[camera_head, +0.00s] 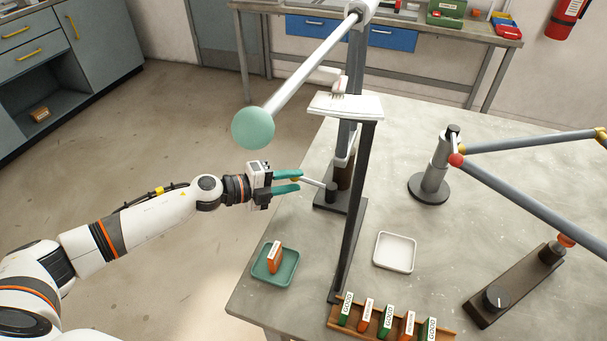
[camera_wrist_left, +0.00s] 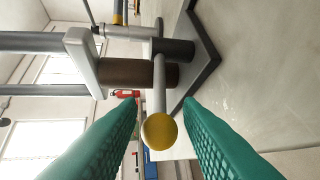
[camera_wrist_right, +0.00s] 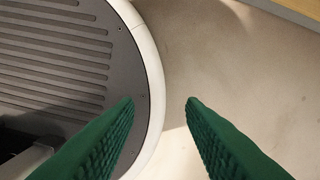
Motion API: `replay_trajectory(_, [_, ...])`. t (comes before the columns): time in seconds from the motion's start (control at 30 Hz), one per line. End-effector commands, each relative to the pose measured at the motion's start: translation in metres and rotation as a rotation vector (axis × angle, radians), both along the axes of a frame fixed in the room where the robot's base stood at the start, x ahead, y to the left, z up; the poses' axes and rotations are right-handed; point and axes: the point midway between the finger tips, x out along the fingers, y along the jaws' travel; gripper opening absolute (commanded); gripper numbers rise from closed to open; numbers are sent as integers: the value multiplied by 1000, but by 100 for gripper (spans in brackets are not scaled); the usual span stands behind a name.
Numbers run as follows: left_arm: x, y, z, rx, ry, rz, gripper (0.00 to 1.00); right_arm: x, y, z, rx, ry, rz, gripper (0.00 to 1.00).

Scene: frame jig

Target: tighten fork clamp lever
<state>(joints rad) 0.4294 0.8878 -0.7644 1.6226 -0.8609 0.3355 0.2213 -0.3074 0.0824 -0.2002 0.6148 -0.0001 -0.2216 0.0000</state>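The clamp lever is a thin grey rod with a yellow ball knob (camera_wrist_left: 159,131). The rod (camera_head: 314,183) runs from the knob to a short dark cylinder (camera_head: 332,192) on a dark base at the table's left side. My left gripper (camera_head: 299,181) is at the knob end, its green fingers open. In the left wrist view the knob and rod sit between the two fingers, with a gap visible on each side. Whether either finger touches the lever cannot be told. My right gripper (camera_wrist_right: 161,101) is open and empty over the floor beside a ribbed round grey base, and is not in the head view.
A tall press with a long arm and green ball (camera_head: 253,128) rises beside the clamp. A tube frame (camera_head: 520,190) stands at right. A green tray (camera_head: 275,268), a white tray (camera_head: 394,251) and a wooden rack of labelled blocks (camera_head: 435,340) lie in front.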

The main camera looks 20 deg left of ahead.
Motion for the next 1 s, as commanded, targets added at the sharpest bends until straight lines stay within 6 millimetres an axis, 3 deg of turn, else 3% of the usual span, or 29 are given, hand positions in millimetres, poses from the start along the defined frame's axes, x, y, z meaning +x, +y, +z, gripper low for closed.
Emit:
replay_trajectory(0.23, [21, -23, -7, -1, -1, 0, 33, 14, 1, 6, 2, -22, 0, 36])
replay_trajectory(0.6, [24, -27, -9, 1, 1, 1, 33, 11, 1, 6, 2, -18, -1, 36])
replay_trajectory(0.8, [24, -27, -9, 1, 1, 0, 1, 8, 2, 6, 3, -14, -1, 36])
replay_trajectory(1.0, [24, -27, -8, 0, 1, 1, 0, 8, 4, 6, 6, -13, -2, 36])
